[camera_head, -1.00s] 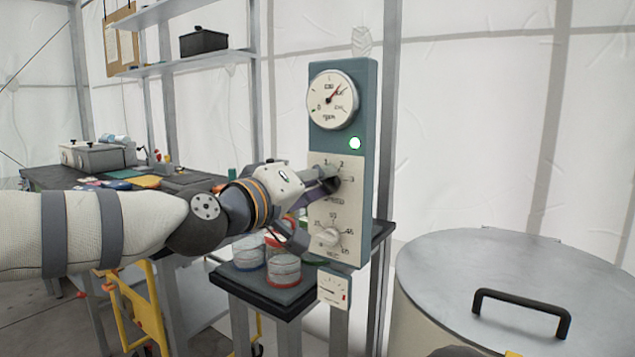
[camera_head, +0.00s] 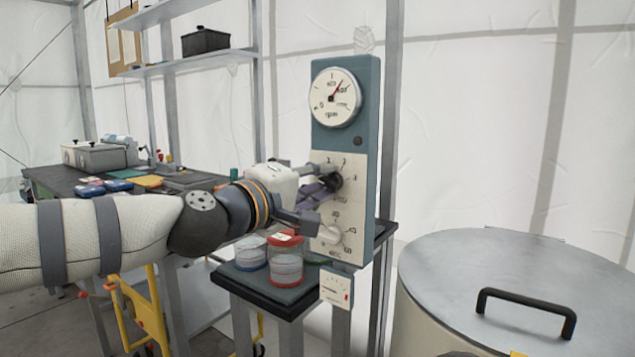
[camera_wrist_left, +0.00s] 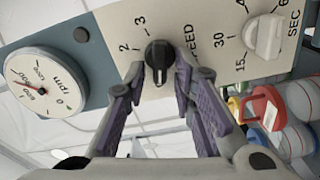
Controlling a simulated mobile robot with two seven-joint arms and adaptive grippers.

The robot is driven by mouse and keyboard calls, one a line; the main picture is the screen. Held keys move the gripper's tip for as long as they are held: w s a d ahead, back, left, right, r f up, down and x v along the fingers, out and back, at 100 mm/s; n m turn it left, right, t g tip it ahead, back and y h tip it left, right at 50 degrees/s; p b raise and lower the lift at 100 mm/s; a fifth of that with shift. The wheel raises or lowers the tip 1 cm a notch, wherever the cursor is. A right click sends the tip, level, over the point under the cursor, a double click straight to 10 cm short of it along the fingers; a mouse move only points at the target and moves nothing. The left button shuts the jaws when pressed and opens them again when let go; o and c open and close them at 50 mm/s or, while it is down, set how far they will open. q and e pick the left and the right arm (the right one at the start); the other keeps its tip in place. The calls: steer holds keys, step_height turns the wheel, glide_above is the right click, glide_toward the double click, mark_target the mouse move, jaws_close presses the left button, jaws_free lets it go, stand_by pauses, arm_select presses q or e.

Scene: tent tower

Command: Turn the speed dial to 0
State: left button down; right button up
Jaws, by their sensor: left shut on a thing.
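The control panel (camera_head: 366,140) stands upright on a small stand, with a round rpm gauge (camera_head: 335,98) at its top. The black speed dial (camera_wrist_left: 158,55) is below the gauge, with 2 and 3 readable beside it; its lower numbers are hidden by my fingers. My left gripper (camera_wrist_left: 160,76) is shut on the dial, a finger on each side; it reaches in from the left in the head view (camera_head: 330,184). A pale mark shows at the dial's lower end in the wrist view; the number it meets is hidden. The gauge needle points up and right. My right gripper is not in view.
A white SEC knob (camera_head: 328,235) sits just below the speed dial. A large metal drum (camera_head: 480,265) with a black handle is at right. A cluttered bench (camera_head: 60,178) is behind my arm.

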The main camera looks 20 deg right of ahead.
arm_select(q)
steer(key=shift+f, duration=0.1)
steer(key=c, duration=1.7)
jaws_free()
steer(key=v, duration=1.2)
steer(key=shift+s, duration=0.1)
